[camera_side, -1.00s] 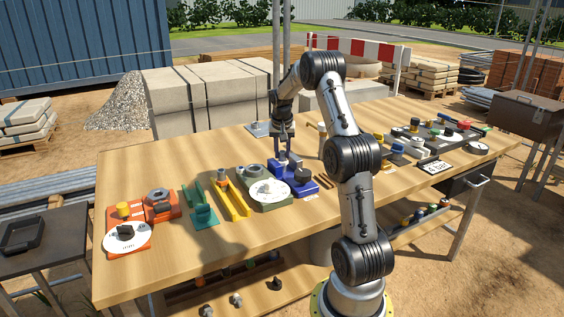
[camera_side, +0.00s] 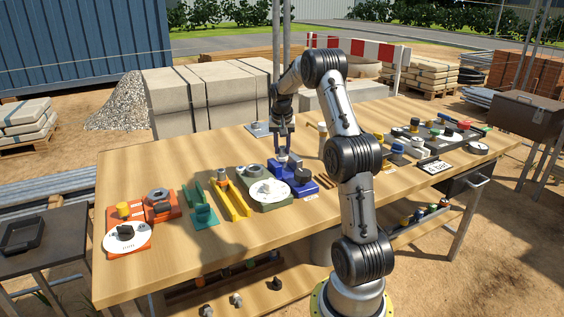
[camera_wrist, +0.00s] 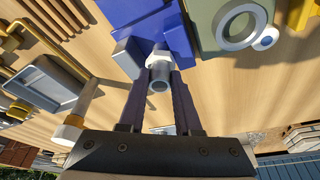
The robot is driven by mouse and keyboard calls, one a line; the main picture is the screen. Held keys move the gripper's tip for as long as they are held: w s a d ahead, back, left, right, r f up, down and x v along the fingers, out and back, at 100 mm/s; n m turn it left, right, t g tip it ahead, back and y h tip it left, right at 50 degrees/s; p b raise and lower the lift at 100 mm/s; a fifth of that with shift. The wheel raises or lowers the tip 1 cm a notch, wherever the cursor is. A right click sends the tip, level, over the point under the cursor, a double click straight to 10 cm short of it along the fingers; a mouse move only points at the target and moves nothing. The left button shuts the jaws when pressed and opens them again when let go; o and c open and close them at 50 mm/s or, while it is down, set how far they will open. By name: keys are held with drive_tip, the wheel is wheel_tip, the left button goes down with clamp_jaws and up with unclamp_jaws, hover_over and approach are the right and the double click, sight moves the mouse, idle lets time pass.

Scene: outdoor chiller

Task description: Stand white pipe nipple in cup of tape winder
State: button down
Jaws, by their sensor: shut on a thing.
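The white pipe nipple (camera_wrist: 159,70) is between the fingertips of my gripper (camera_wrist: 162,58) in the wrist view, its open round end facing the camera. My gripper (camera_side: 282,157) is shut on it, above the back left part of the blue tape winder (camera_side: 299,187) in the side view. The tape winder also shows beyond the nipple in the wrist view (camera_wrist: 172,22). The fingers and the nipple hide the spot under them, so I cannot tell whether the nipple is in the cup or above it.
A green-grey fixture with a white disc (camera_side: 267,191) stands close left of the winder. A pale cylinder (camera_side: 322,142) stands to its right, also seen in the wrist view (camera_wrist: 84,103). Yellow rails (camera_side: 236,205) lie further left. The table behind the winder is mostly clear.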

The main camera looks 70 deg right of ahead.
sight(282, 148)
drive_tip(key=shift+r, duration=2.7)
drive_tip(key=c, duration=1.2)
unclamp_jaws()
clamp_jaws()
